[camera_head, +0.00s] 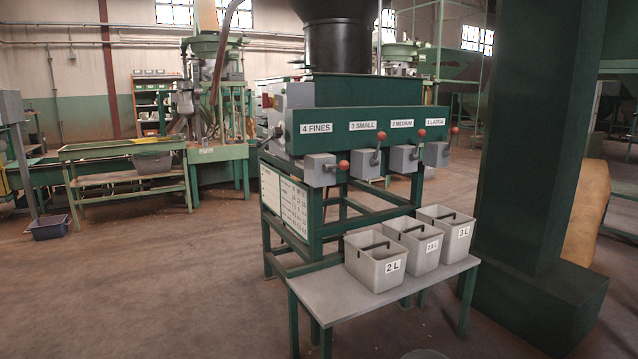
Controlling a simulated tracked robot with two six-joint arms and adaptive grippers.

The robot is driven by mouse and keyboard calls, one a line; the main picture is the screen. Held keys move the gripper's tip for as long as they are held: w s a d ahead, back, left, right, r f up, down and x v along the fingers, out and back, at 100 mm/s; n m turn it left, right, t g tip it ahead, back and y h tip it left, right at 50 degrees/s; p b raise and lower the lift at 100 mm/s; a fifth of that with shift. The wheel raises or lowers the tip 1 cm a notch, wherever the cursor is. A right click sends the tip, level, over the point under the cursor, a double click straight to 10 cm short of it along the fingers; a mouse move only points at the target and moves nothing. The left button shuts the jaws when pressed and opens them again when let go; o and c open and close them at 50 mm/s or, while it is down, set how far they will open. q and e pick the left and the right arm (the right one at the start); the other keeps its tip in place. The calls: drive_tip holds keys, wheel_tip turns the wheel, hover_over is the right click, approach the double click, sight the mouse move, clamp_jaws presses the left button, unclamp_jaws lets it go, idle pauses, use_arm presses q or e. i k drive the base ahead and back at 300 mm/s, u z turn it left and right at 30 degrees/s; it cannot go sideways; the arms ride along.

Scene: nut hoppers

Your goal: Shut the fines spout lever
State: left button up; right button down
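The green hopper machine (375,116) stands in the middle, with a row of labelled spouts. The spout under the "4 FINES" label (316,128) is a grey box (319,171) at the left end. Its lever has a red ball knob (343,165) that sits low, beside the box. The small lever knob (381,136), medium lever knob (422,133) and large lever knob (454,130) sit higher, above their spout boxes. Neither of my grippers is in view, and nothing touches the levers.
A low grey-topped bench (325,295) in front holds three grey bins: 2 L (374,267), a middle one (416,249) and 3 L (459,238). A thick green column (525,150) stands close at right. The floor left of the machine is clear.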

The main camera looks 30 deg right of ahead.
sight(344, 165)
drive_tip(key=z, duration=0.3)
drive_tip(key=i, duration=0.95)
drive_tip(key=u, duration=0.2)
